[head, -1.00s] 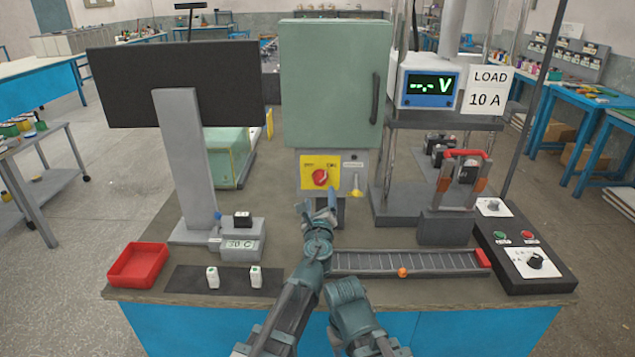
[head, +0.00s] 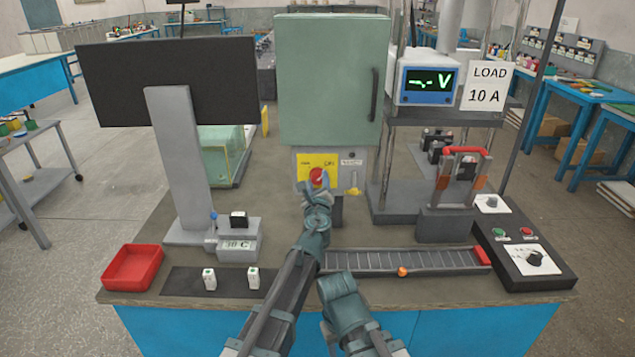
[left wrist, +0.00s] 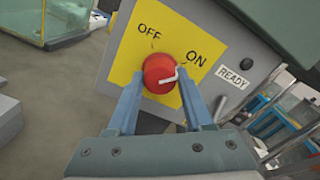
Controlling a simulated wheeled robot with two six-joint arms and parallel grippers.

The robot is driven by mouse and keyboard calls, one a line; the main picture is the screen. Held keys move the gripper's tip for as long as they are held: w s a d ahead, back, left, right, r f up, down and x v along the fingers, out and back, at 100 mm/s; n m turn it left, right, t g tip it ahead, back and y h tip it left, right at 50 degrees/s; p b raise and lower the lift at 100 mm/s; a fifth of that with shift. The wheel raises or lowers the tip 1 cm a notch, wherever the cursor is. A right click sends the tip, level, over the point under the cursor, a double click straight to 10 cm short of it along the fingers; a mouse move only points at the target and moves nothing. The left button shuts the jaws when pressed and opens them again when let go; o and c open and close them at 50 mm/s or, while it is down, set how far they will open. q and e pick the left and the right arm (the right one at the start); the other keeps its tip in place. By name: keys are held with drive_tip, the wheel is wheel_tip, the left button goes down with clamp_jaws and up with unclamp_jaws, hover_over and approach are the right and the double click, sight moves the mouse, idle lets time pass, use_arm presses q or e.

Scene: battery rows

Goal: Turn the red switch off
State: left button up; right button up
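The red switch (head: 318,175) is a round knob on a yellow plate (head: 306,162) on the front of the grey box below the green cabinet. In the left wrist view the red switch (left wrist: 159,73) has a white pointer directed right, toward the word ON; OFF is printed at the upper left. My left gripper (head: 318,184) is at the switch. In the left wrist view its fingers (left wrist: 160,86) are open, one on each side of the knob; I cannot tell whether they touch it. Of my right arm only links show at the bottom of the head view.
A monitor (head: 168,80) is at left and a voltage meter (head: 428,80) at right. A red tray (head: 132,267), a battery rail (head: 405,262) and a control box (head: 522,258) lie on the table.

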use_arm(q)
clamp_jaws()
drive_tip(key=shift+n, duration=0.3)
drive_tip(key=n, duration=0.8)
drive_tip(key=shift+n, duration=0.3)
drive_tip(key=n, duration=0.4)
drive_tip(key=shift+s+n, duration=0.1)
drive_tip(key=shift+n, duration=2.4)
